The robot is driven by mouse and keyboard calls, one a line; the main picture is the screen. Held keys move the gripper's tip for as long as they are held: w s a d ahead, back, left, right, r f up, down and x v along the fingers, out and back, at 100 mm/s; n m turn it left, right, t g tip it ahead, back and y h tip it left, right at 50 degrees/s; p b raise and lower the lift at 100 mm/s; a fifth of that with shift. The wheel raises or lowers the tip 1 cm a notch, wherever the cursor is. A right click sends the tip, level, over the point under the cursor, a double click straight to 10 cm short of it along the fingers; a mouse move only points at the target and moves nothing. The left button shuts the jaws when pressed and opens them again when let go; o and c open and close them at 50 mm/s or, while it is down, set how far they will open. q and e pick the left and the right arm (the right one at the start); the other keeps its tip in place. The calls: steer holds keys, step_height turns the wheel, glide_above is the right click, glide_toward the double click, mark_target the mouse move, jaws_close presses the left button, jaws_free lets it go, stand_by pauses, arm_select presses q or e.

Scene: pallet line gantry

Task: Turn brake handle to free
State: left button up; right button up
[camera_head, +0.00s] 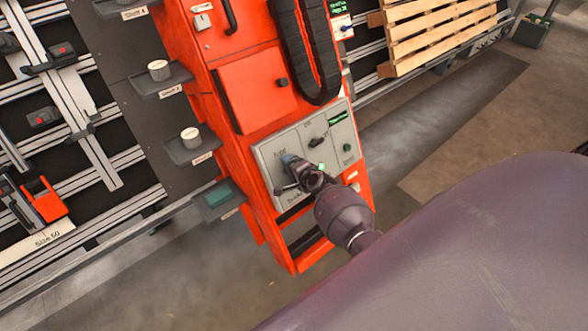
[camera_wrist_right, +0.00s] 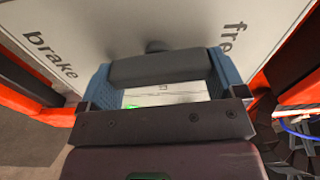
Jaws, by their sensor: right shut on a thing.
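The brake handle (camera_wrist_right: 160,67) is a dark grey bar on the light grey control panel (camera_head: 263,152). In the right wrist view it lies crosswise between the blue fingers of my right gripper (camera_wrist_right: 160,85), which is shut on it. A dark round part shows just behind the bar. The word "brake" is printed on the panel to the left and "fre…" to the right, partly cut off. In the head view my right gripper (camera_head: 290,172) is at the lower left of the panel and hides most of the handle. My left gripper is not in view.
The panel sits on an orange cabinet (camera_head: 258,88) with another dark switch (camera_head: 318,141) and a green button (camera_head: 346,147). A black cable chain (camera_head: 290,45) hangs above. A wooden pallet (camera_head: 440,32) is at upper right.

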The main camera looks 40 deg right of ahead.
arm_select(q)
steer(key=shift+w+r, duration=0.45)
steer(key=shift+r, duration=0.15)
arm_select(e)
steer(key=shift+f+m, duration=0.1)
steer(key=shift+m, duration=0.5)
steer(key=o, duration=0.6)
steer(key=shift+o, duration=0.2)
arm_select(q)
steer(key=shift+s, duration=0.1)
